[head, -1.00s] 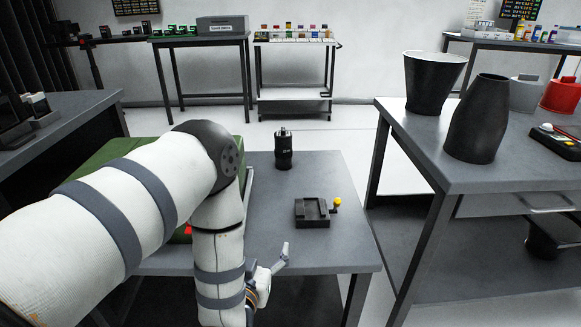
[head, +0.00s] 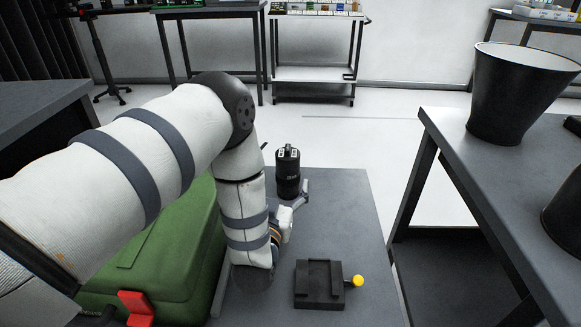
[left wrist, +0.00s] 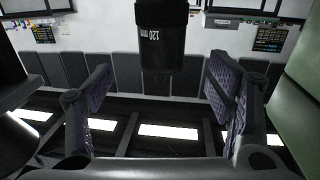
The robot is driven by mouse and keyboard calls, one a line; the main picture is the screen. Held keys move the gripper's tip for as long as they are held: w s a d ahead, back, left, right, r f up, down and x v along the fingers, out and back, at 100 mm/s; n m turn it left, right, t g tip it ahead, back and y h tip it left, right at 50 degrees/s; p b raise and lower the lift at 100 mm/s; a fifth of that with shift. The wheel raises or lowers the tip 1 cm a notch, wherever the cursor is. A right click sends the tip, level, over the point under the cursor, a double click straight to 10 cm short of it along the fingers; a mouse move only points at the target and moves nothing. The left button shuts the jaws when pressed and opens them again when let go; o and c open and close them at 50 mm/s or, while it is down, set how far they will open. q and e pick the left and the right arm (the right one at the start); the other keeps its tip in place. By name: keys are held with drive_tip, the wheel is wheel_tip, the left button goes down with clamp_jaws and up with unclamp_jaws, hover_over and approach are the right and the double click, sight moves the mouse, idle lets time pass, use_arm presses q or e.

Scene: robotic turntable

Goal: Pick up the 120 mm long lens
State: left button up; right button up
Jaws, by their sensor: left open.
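The 120 mm long lens (head: 288,172) is a black cylinder standing upright on the grey table. In the left wrist view the lens (left wrist: 160,40) comes down from the top edge, its "120 mm" lettering upside down. My left gripper (head: 298,201) is just on the near side of the lens in the head view, partly hidden by my own wrist. In the left wrist view my left gripper (left wrist: 160,78) is open, with one finger on each side of the lens and gaps on both sides. My right gripper is not in view.
A black square mount with a yellow knob (head: 319,284) lies on the table (head: 352,215) nearer to me. A green case (head: 165,245) with a red latch stands at left, beneath my arm. Another table with a large black tapered cylinder (head: 515,98) is at right.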

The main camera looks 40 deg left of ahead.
sight(288, 160)
use_arm(q)
drive_tip(key=x, duration=0.9)
drive_tip(key=shift+a+r+b, duration=0.1)
drive_tip(key=shift+r+b, duration=0.1)
drive_tip(key=shift+b, duration=0.1)
clamp_jaws()
